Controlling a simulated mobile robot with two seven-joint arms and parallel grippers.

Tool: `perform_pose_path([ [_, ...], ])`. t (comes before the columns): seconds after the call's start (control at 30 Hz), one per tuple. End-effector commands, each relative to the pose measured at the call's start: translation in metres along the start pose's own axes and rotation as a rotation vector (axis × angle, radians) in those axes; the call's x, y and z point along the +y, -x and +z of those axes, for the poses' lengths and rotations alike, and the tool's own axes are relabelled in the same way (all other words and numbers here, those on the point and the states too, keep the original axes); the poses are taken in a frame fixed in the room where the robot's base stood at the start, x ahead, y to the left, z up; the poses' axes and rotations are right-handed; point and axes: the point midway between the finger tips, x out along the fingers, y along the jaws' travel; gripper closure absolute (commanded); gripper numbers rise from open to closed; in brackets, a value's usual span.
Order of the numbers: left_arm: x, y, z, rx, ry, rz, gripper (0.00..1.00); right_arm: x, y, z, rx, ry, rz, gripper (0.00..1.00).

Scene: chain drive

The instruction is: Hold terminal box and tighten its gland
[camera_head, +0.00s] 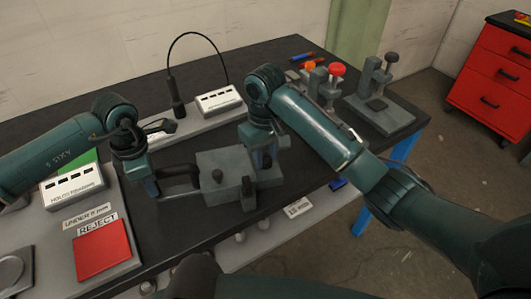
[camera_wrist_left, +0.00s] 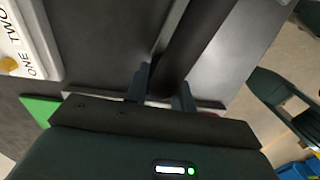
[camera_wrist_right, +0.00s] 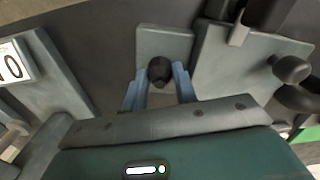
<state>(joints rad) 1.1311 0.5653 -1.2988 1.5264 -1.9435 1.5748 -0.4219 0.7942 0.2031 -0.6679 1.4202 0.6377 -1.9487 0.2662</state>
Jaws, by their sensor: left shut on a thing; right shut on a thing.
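A grey box-like fixture (camera_head: 222,161) stands on the dark bench in the middle of the head view; I take it for the terminal box. Black knobs stand at its front. My left gripper (camera_head: 152,187) is at its left side, shut on a dark bar (camera_wrist_left: 182,55) that runs between its fingers in the left wrist view. My right gripper (camera_head: 264,158) is at its right end, pointing down. In the right wrist view, its fingers (camera_wrist_right: 160,92) are shut around a round black part (camera_wrist_right: 160,70), perhaps the gland. The grey body (camera_wrist_right: 235,80) lies beside it.
A red REJECT plate (camera_head: 103,249) and a labelled white block (camera_head: 73,187) lie at the left. A white block with slots (camera_head: 218,100) stands behind. Grey clamp stands (camera_head: 378,105) are at the back right. A red drawer cabinet (camera_head: 491,75) stands beyond the bench.

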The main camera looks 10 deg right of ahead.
Motion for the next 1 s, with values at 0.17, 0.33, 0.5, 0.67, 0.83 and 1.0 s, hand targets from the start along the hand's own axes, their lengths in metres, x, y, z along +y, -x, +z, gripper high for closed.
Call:
perform_pose_path([
  [0.17,0.0007,-0.0021,-0.0047,0.013,0.011,-0.002,1.0,0.0009,0.0018,-0.0005,0.003,-0.162,0.0,0.95],
  [0.33,0.0006,-0.0022,-0.0047,0.014,0.01,-0.003,1.0,0.0009,0.0023,-0.0005,0.003,-0.288,-0.001,0.95],
  [0.5,0.0006,-0.0023,-0.0048,0.014,0.01,-0.003,1.0,0.0006,0.0024,-0.0008,0.004,-0.382,-0.002,0.95],
  [0.67,0.0004,-0.0024,-0.0047,0.014,0.009,-0.003,1.0,0.0009,0.0025,-0.0009,0.005,-0.439,-0.001,0.95],
  [0.83,0.0003,-0.0024,-0.0046,0.014,0.009,-0.003,1.0,0.0009,0.0028,-0.001,0.006,-0.469,-0.002,0.95],
  [1.0,0.0002,-0.0024,-0.0045,0.014,0.008,-0.003,1.0,0.0009,0.003,-0.0011,0.006,-0.475,-0.001,0.95],
])
